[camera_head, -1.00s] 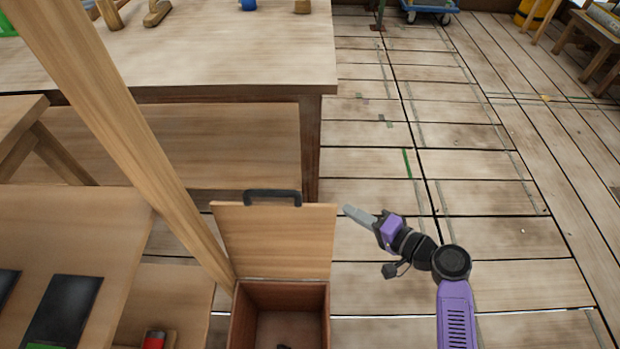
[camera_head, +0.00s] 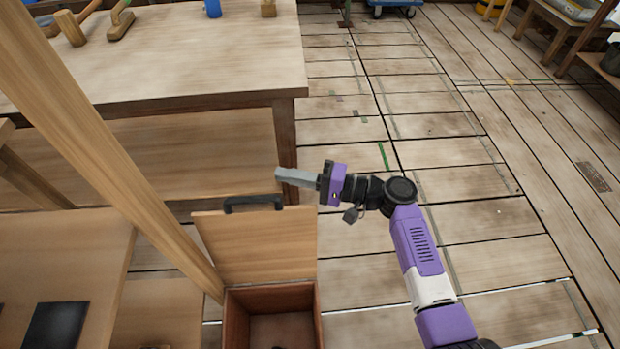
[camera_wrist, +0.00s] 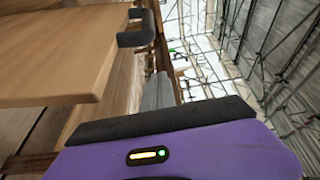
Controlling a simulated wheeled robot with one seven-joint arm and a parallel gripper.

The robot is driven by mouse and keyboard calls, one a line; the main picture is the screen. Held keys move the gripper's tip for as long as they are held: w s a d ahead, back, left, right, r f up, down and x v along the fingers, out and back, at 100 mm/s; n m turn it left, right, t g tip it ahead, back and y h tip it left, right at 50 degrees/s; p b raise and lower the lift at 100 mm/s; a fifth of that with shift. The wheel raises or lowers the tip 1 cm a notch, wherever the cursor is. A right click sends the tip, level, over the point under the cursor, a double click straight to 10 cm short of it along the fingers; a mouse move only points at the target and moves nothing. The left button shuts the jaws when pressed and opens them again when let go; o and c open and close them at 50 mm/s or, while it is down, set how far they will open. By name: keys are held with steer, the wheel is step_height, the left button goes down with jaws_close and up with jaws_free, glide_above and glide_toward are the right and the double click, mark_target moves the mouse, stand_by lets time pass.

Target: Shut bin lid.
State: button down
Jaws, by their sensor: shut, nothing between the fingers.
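The wooden bin (camera_head: 231,325) stands on the floor at the bottom of the head view, open at the top, with something dark inside. Its lid (camera_head: 262,248) stands up at the back edge, with a dark handle (camera_head: 253,203) on its top edge. In the wrist view the lid (camera_wrist: 60,60) fills the left side and the handle (camera_wrist: 137,28) shows at the top. My gripper (camera_head: 280,175) is shut and empty. It points left, near the lid's upper right corner and a little beyond the handle in the picture. I see no contact with the lid.
A wooden workbench (camera_head: 190,60) with tools and a blue cup (camera_head: 213,8) stands behind the lid. A slanted wooden beam (camera_head: 100,140) runs down to the bin's left side. Open plank floor (camera_head: 470,190) lies to the right.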

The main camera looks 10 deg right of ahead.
steer(key=shift+s+a+p, duration=0.15)
steer(key=shift+s+p, duration=0.55)
steer(key=shift+s, duration=1.3)
